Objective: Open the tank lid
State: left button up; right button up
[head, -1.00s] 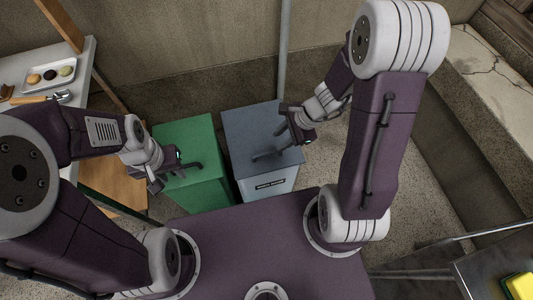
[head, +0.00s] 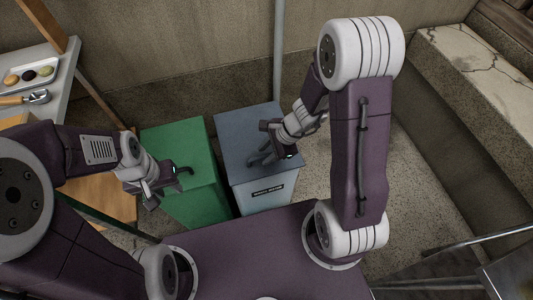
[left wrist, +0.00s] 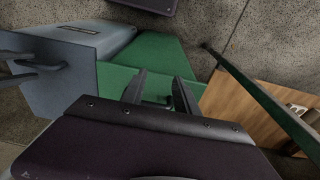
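My left gripper (head: 180,174) is over the green box (head: 185,140). In the left wrist view its fingers (left wrist: 160,90) are apart, with a small dark bar on the green surface (left wrist: 120,75) between them.
The green box stands beside the grey-blue tank, both near the back wall. A white table (head: 55,85) with a tray of cookies (head: 30,72) and a scoop (head: 30,98) is at the left. A concrete ledge (head: 455,100) is at the right; the floor before it is clear.

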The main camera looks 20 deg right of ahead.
grip_shut()
dwell(1.3)
